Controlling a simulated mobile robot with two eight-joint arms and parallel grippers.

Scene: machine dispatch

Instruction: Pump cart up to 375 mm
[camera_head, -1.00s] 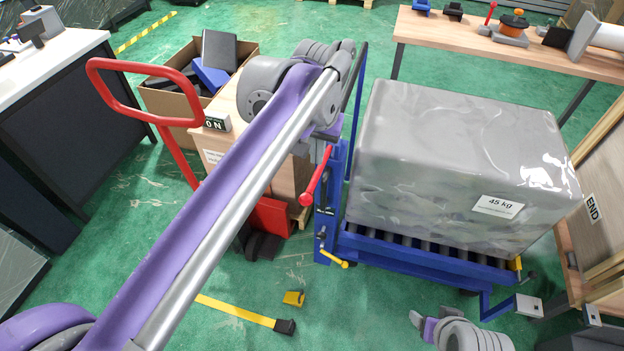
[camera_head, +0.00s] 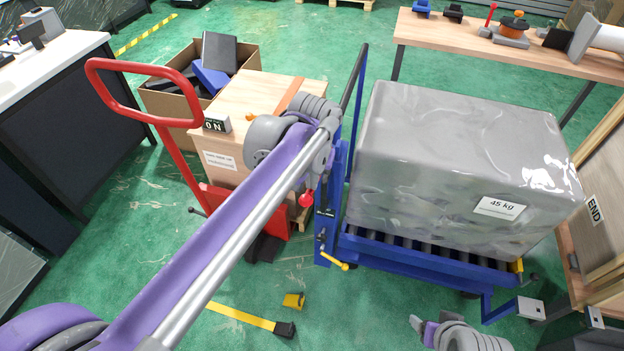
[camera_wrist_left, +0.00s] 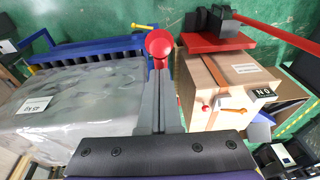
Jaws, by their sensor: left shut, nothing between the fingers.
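The blue cart (camera_head: 430,268) stands right of centre with a grey wrapped load (camera_head: 460,160) marked 45 kg on its roller top. Its red pump lever shows only as a red knob (camera_head: 306,198) left of the blue mast (camera_head: 334,215); the rest is hidden. A yellow-tipped lever (camera_head: 336,262) sits lower on the mast. My left gripper (camera_wrist_left: 160,95) is shut and empty; in the left wrist view its fingertips point at the red knob (camera_wrist_left: 158,43), close to or touching it; I cannot tell which. My right gripper (camera_head: 420,325) shows partly at the bottom edge. No height reading is legible.
A red pallet truck handle (camera_head: 145,120) and a boxed load (camera_head: 255,100) stand left of the cart. An open carton (camera_head: 165,105) is behind. A workbench (camera_head: 510,50) lies at the back right. Yellow tape (camera_head: 240,316) and a small yellow block (camera_head: 293,300) lie on the floor.

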